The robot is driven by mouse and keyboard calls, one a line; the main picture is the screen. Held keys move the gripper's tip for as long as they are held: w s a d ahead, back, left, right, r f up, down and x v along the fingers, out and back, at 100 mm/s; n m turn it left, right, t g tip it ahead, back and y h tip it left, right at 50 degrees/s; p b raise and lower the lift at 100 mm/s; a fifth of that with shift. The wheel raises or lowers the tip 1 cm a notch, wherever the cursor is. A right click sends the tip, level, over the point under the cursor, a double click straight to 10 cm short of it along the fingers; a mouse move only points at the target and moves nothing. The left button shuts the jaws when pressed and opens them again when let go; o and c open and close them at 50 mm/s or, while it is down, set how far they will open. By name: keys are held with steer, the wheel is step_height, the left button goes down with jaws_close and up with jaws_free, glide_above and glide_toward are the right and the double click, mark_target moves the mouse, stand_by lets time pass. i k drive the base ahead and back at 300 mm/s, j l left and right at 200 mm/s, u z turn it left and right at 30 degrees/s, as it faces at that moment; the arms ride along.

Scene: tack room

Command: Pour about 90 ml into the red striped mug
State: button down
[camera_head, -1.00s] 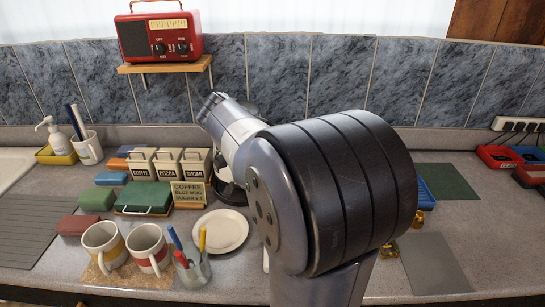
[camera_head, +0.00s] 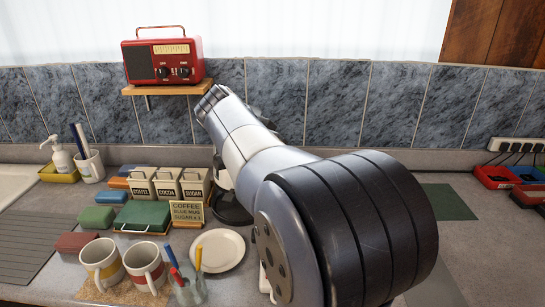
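The red striped mug (camera_head: 145,268) is white with a red band and stands upright on a tan mat at the lower left. A similar mug with a yellow band (camera_head: 103,264) stands just left of it. My arm fills the middle and right of the picture, and my gripper does not show. A black round base (camera_head: 231,210) with part of a pale body above it is mostly hidden behind my arm; I cannot tell what it is. No liquid is visible in the mugs.
A glass with pens (camera_head: 187,288) stands close right of the red striped mug, with a white plate (camera_head: 217,251) behind. Labelled canisters (camera_head: 167,184), a recipe sign (camera_head: 187,213) and a green box (camera_head: 143,216) stand farther back. A red radio (camera_head: 163,60) sits on a shelf above.

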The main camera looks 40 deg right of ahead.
mark_target(143, 261)
steer(key=k, duration=1.4)
